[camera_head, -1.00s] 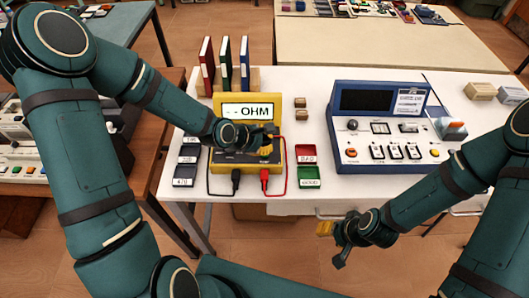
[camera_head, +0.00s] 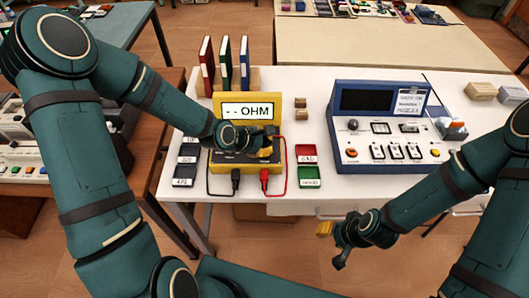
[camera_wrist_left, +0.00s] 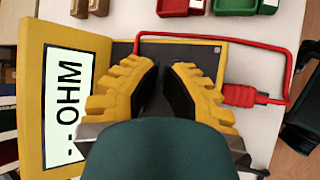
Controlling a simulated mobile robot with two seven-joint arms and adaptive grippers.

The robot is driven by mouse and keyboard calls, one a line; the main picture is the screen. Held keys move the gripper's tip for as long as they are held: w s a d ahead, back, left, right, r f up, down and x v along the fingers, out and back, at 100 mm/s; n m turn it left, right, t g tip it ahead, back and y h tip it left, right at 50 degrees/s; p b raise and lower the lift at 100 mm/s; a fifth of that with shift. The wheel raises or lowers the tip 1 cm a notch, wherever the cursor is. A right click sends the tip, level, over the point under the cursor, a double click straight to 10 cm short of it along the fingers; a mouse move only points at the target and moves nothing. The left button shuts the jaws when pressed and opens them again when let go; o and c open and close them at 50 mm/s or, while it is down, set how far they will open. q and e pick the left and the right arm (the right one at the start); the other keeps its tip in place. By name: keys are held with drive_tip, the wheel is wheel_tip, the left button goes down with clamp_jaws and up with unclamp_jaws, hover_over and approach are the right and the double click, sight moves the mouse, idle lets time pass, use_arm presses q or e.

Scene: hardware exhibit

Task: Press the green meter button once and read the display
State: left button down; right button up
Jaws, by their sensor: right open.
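The yellow meter (camera_head: 274,103) stands on the white table; its upright display (camera_head: 248,110) reads "-- OHM". The display also shows sideways in the left wrist view (camera_wrist_left: 68,105). My left gripper (camera_head: 262,147) is over the meter's dark lower panel (camera_wrist_left: 205,55), in front of the display. In the left wrist view its two yellow fingers (camera_wrist_left: 161,82) are apart with nothing held between them. The green button is not visible; the gripper and arm cover part of the panel. My right gripper (camera_head: 331,243) is open and empty in front of the table edge.
Black (camera_head: 235,178) and red (camera_head: 265,180) plugs with leads sit at the meter's front. Small trays flank it, including red (camera_head: 306,153) and green (camera_head: 308,176) ones. A blue instrument (camera_head: 385,125) stands right; several upright binders (camera_head: 226,62) stand behind.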

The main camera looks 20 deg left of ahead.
use_arm(q)
drive_tip(key=shift+f+b, duration=0.3)
drive_tip(key=shift+f, duration=0.2)
idle(0.4)
drive_tip(key=shift+r, duration=0.1)
drive_tip(key=shift+r+p, duration=0.85)
drive_tip(key=shift+p, duration=0.05)
wheel_tip(320, 180, up, 5)
drive_tip(key=p, duration=0.4)
idle(0.4)
drive_tip(key=shift+f, duration=0.1)
idle(0.5)
